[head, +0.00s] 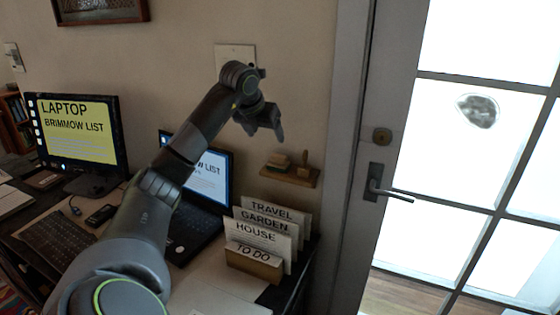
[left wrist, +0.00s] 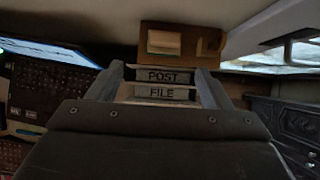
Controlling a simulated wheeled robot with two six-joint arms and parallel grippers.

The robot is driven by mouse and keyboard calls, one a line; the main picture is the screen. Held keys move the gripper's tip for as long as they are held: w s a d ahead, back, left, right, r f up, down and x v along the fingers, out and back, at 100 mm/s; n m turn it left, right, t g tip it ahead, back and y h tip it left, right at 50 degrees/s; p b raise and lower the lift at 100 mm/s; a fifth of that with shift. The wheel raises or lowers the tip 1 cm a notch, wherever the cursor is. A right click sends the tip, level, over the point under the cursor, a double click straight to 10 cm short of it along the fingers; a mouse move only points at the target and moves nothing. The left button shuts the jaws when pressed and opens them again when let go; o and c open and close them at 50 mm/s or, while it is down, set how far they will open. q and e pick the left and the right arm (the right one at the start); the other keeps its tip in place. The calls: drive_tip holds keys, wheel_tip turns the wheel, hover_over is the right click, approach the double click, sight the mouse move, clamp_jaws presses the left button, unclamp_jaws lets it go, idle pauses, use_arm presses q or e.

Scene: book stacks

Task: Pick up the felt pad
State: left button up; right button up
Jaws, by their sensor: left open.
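A small block with a pale top and a green edge, perhaps the felt pad (head: 278,162), sits on the left part of a small wooden wall shelf (head: 291,177). It also shows in the left wrist view (left wrist: 164,42), near the top. No other thing looks like a felt pad. My left gripper (head: 264,128) is open and empty, above and a little left of the shelf in the head view. In the left wrist view its two fingers (left wrist: 159,70) point toward the shelf, apart from the block. My right gripper is not in view.
A wooden knobbed piece (head: 304,165) stands beside the block on the shelf. Below are a card holder (head: 254,264) with upright labelled cards and an open laptop (head: 196,225). A monitor (head: 78,132) stands at left. A door handle (head: 385,192) sticks out at right.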

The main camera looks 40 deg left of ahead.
sight(278, 156)
use_arm(q)
drive_tip(key=p+x, duration=0.1)
drive_tip(key=x, duration=0.5)
drive_tip(key=shift+w+f, duration=0.2)
drive_tip(key=shift+f, duration=0.05)
drive_tip(key=x, duration=0.1)
drive_tip(key=p+x, duration=0.1)
drive_tip(key=x, duration=0.1)
drive_tip(key=p+x, duration=0.1)
drive_tip(key=shift+w+d+f, duration=0.25)
drive_tip(key=shift+w+d, duration=0.05)
drive_tip(key=shift+w, duration=0.1)
drive_tip(key=shift+w+a+f, duration=0.1)
drive_tip(key=shift+w+f, duration=0.05)
drive_tip(key=shift+f, duration=0.1)
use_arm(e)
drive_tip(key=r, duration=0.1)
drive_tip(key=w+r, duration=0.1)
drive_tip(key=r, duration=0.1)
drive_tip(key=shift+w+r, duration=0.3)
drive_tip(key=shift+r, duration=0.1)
use_arm(q)
drive_tip(key=shift+c, duration=0.3)
